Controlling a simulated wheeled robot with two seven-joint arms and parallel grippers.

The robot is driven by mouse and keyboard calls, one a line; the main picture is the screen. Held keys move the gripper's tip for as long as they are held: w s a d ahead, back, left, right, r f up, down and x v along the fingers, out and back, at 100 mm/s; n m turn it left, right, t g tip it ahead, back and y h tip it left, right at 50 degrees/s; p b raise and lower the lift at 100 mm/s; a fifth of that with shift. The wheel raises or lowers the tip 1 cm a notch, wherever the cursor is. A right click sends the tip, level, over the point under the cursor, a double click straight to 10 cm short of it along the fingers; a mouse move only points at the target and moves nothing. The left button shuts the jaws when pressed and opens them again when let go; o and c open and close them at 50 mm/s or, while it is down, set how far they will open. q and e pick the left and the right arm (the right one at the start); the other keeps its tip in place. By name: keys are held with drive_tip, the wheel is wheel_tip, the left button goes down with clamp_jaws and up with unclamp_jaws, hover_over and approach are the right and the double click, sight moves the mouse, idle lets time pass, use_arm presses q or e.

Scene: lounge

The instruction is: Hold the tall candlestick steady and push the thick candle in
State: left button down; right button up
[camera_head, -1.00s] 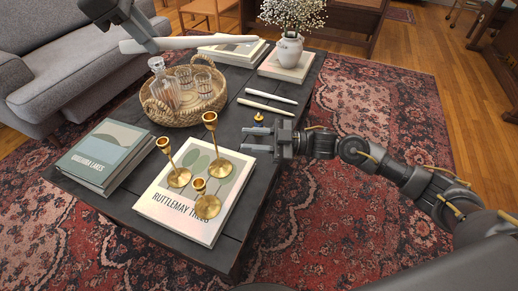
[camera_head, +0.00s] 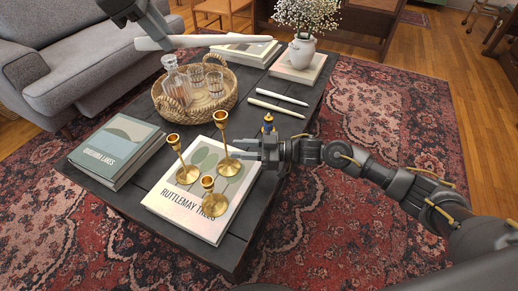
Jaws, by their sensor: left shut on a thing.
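Three brass candlesticks stand on a pale book. The tall candlestick (camera_head: 224,144) is upright, the rearmost and rightmost of them. The others are a middle one (camera_head: 181,157) at left and a short one (camera_head: 209,190) in front. My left gripper (camera_head: 150,42), at the upper left, is shut on the thick white candle (camera_head: 215,40), which lies level above the table. Its jaws are partly hidden by the arm. My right gripper (camera_head: 243,149) is open, low over the book's right edge, fingers pointing left at the tall candlestick's stem. I cannot tell whether they touch it.
Two thin white candles (camera_head: 281,101) lie on the dark table (camera_head: 244,118). A small brass piece (camera_head: 268,127) is just behind my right gripper. A wicker tray (camera_head: 200,114) with decanter and glasses, a green book (camera_head: 116,147) and a flower vase (camera_head: 302,51) surround the space.

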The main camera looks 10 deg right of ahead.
sight(228, 165)
drive_tip(key=shift+x, duration=2.35)
clamp_jaws()
